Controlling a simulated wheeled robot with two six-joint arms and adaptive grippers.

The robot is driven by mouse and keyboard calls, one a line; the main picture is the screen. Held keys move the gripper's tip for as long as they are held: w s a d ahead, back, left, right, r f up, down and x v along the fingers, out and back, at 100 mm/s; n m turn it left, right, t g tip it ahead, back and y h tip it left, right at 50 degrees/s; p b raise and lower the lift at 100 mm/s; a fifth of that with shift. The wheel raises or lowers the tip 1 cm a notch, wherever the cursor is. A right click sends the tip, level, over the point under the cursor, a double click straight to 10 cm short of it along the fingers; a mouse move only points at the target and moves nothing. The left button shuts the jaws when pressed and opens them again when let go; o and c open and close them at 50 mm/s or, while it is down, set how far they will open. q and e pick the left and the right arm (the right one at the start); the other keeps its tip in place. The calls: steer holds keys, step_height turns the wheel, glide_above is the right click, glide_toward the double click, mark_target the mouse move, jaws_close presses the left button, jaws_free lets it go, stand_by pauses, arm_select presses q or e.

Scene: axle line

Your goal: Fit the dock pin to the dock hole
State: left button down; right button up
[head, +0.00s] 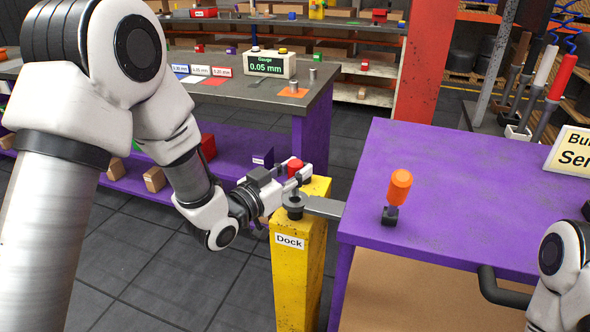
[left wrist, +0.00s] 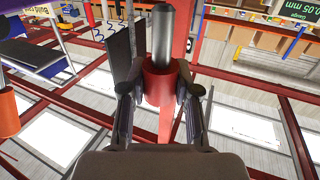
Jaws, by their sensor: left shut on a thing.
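The dock is a yellow post (head: 299,262) with a white label reading "Dock". A dark grey ring (head: 294,199) with a flat metal arm (head: 325,206) sits at its top; I take this for the dock hole, though its opening is not clear. In the head view the red part (head: 295,165) shows just above and behind the ring. The pin looks apart from the ring. My right gripper is out of view.
A purple table (head: 450,195) with an orange-handled tool (head: 399,187) stands right of the post. A grey workbench (head: 300,90) behind carries a gauge (head: 269,64) reading 0.05 mm and small pins on an orange mat. Dark floor tiles lie open at lower left.

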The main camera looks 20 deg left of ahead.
mark_target(293, 194)
arm_select(q)
steer(key=shift+f+b, duration=2.2)
steer(key=shift+f, duration=0.65)
steer(key=c, duration=0.8)
jaws_free()
steer(key=shift+o, duration=0.2)
steer(key=v, duration=0.7)
steer(key=shift+s, duration=0.25)
steer(key=shift+a, duration=0.15)
